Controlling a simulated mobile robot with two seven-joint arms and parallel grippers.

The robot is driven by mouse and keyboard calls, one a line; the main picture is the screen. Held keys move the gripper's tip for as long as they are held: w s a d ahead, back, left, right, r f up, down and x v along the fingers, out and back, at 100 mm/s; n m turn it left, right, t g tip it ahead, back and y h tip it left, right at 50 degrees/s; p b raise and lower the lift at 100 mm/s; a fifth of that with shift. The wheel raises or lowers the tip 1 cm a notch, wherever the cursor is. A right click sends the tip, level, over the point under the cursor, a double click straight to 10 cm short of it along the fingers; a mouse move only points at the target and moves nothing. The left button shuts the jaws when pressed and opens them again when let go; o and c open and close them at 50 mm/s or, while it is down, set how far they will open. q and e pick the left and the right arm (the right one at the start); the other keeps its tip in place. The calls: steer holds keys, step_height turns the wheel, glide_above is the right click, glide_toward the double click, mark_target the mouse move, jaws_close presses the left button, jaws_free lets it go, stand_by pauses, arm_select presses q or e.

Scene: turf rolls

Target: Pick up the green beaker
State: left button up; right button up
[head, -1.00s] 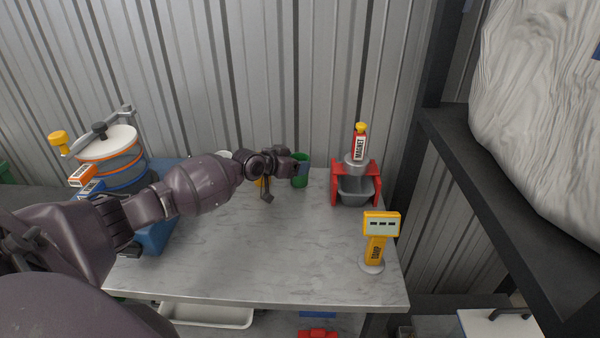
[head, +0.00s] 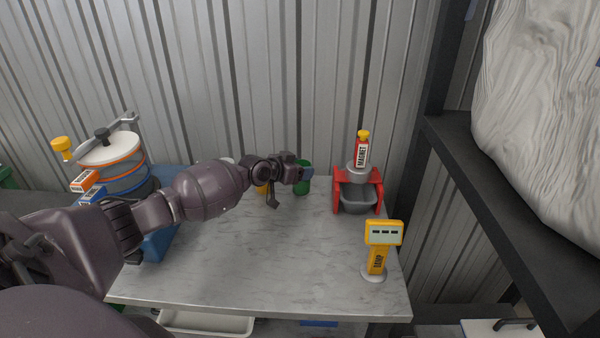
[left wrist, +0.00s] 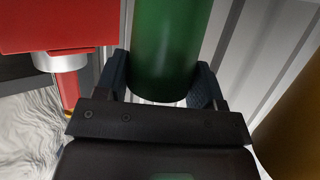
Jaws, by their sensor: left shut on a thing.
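The green beaker (head: 303,178) stands upright near the back of the grey marbled table. My left gripper (head: 304,174) reaches it from the left and is shut on it. In the left wrist view, the green beaker (left wrist: 168,45) sits between the two dark fingers of my left gripper (left wrist: 162,88), one finger on each side. In the head view the gripper covers part of the beaker's left side. I cannot tell whether its base touches the table. My right gripper is not in view.
A red stand with a grey tray and a magnet bottle (head: 358,185) is just right of the beaker. A yellow temperature display (head: 378,248) stands front right. A yellow object (head: 262,189) is partly behind my arm. The front middle of the table (head: 260,260) is clear.

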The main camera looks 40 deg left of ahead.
arm_select(q)
step_height(320, 180, up, 9)
steer(key=shift+f+p, duration=0.1)
steer(key=shift+p, duration=0.7)
step_height(320, 180, up, 11)
steer(key=shift+p, duration=0.3)
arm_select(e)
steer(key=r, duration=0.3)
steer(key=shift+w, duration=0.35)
